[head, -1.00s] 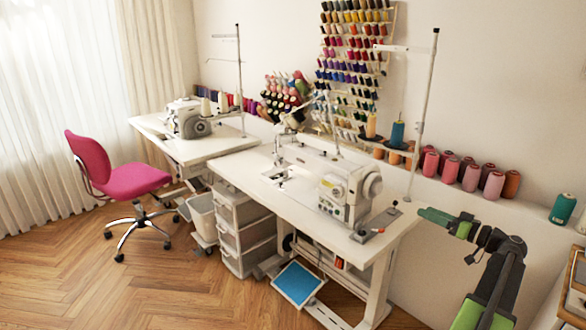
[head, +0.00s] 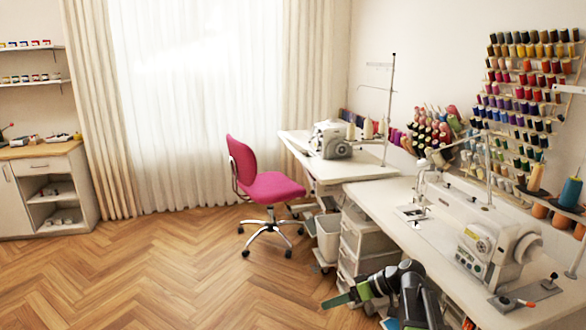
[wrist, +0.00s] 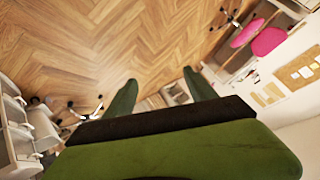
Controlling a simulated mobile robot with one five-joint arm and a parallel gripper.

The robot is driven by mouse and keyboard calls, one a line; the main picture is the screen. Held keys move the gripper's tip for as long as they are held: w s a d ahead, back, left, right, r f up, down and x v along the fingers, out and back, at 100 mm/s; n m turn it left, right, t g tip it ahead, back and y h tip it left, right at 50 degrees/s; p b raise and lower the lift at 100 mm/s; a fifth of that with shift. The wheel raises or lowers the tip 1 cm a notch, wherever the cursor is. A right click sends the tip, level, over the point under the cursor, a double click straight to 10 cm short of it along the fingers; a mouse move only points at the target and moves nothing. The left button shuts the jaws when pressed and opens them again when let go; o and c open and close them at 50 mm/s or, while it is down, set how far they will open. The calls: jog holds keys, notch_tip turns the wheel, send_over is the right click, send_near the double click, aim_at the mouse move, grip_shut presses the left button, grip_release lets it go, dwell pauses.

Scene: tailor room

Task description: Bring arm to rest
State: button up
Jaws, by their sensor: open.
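My gripper (head: 345,297) shows at the bottom of the head view, to the right of the middle, pointing left. It appears in front of the white drawers under the nearer sewing table. In the wrist view my gripper (wrist: 160,90) has its two green fingers spread apart with nothing between them. The dark and green body behind the fingers fills the lower part of that view. Beyond the fingers the wooden floor (wrist: 130,50) shows.
The nearer sewing table (head: 380,200) with a white machine (head: 480,240) stands at the right. White drawers (head: 358,245) are under it. A pink chair (head: 268,188) stands at mid-room. A cabinet (head: 50,190) is at the far left. The floor at the left is clear.

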jog(key=s+a+f+m+g+h, duration=0.1)
jog(key=s+a+f+g+h, duration=0.2)
jog(key=s+a+f+h, duration=0.35)
jog(key=s+d+f+m+h, duration=0.35)
jog(key=s+d+m, duration=0.2)
jog(key=d, duration=0.35)
notch_tip(320, 180, up, 20)
jog(key=m+p, duration=0.1)
jog(key=p, duration=1.8)
jog(key=shift+w+d+f, duration=0.15)
jog(key=shift+w+f, duration=0.05)
jog(key=shift+c, duration=0.2)
